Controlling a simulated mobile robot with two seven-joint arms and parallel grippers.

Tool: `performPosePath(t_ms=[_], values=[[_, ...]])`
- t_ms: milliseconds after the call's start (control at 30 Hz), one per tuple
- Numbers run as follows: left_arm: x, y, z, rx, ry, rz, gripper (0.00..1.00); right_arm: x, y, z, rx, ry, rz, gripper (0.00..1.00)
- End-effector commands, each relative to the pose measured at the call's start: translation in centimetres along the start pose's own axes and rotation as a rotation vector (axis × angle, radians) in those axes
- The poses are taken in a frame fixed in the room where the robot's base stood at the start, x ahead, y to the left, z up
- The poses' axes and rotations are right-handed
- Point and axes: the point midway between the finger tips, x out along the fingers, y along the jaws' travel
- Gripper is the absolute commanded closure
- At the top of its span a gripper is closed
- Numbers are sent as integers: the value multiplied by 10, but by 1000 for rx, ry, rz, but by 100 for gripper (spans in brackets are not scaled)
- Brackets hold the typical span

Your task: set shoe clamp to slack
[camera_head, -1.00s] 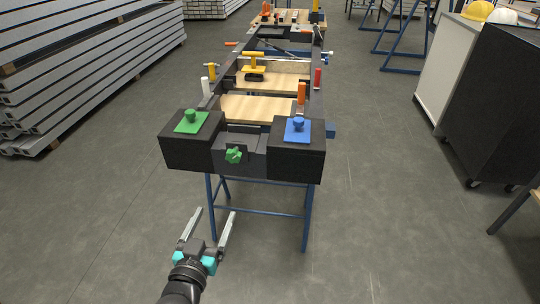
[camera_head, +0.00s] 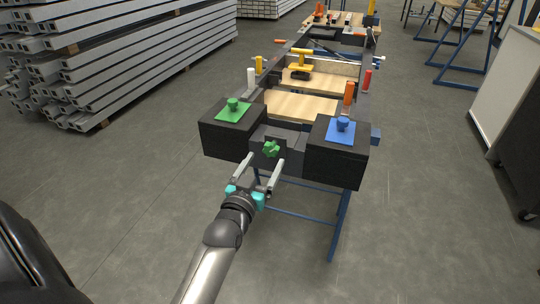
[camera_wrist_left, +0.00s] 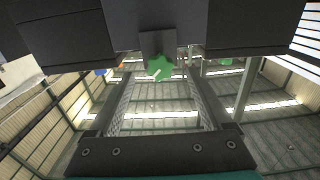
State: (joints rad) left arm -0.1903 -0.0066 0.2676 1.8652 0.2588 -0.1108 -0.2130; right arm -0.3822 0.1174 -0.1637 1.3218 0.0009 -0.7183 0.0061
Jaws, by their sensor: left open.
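A green star knob (camera_head: 271,149) sits on the front face of the dark middle piece between two black blocks of the frame; I cannot tell from a label whether it belongs to the shoe clamp. It has a pale line across it in the left wrist view (camera_wrist_left: 160,67). My left gripper (camera_head: 265,160) is open, its two pale fingers pointing at the knob. In the left wrist view the knob shows between the fingertips (camera_wrist_left: 160,82), with room on both sides. Contact cannot be seen. My right gripper is not in view.
The left block (camera_head: 225,138) carries a green plate with a round knob (camera_head: 233,105); the right block (camera_head: 335,165) carries a blue one (camera_head: 343,124). Orange (camera_head: 349,92), white and yellow handles stand behind. Blue legs (camera_head: 338,225) are below. Stacked metal profiles (camera_head: 110,60) lie at the left.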

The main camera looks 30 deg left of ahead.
Motion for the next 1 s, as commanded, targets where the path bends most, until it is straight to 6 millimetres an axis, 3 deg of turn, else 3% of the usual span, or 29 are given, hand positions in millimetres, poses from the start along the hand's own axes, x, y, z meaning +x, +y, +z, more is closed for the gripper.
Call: performPosePath(t_ms=[200,400,867,1000], values=[[28,0,1,1,2,-1,17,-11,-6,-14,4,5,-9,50],[44,0,1,0,0,-1,17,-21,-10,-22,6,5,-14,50],[50,0,0,1,-1,0,17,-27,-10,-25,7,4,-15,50],[50,0,0,1,-1,0,32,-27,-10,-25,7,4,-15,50]])
